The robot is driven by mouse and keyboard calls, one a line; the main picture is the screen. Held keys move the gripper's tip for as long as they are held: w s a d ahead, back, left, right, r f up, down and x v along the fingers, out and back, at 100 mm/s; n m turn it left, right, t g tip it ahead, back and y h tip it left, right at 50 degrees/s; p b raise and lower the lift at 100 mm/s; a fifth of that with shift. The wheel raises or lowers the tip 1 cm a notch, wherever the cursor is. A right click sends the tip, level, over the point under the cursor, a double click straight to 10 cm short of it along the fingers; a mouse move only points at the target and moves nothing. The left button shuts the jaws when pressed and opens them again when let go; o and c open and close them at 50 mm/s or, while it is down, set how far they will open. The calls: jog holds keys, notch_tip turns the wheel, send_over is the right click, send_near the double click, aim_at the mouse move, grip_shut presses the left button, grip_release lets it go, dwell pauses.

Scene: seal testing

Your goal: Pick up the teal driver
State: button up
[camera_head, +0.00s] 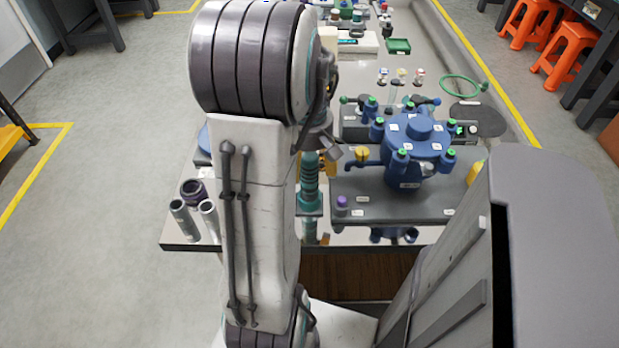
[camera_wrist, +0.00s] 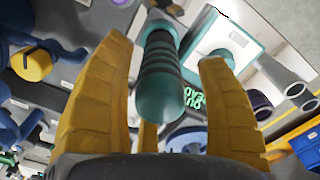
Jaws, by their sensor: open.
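The teal driver (camera_head: 309,182) stands upright near the table's front edge in the head view, with a ribbed teal and dark handle. A teal-edged base or holder (camera_head: 309,204) is at its foot. In the wrist view the driver's handle (camera_wrist: 160,75) points toward the camera, its rounded end between the yellow fingers. My gripper (camera_wrist: 172,75) is open, one finger on each side of the handle, with gaps visible on both sides. In the head view my arm hides most of the gripper; a bit of yellow finger (camera_head: 331,163) shows beside the driver.
A blue valve body (camera_head: 417,150) stands on a grey plate (camera_head: 375,208) right of the driver. A yellow-knobbed part (camera_head: 362,153) and a purple-capped item (camera_head: 341,204) are close by. Grey tubes (camera_head: 181,215) and a dark ring (camera_head: 193,190) stand at the left table corner.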

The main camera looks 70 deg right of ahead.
jog(key=shift+o, duration=0.2)
grip_shut()
dwell(0.6)
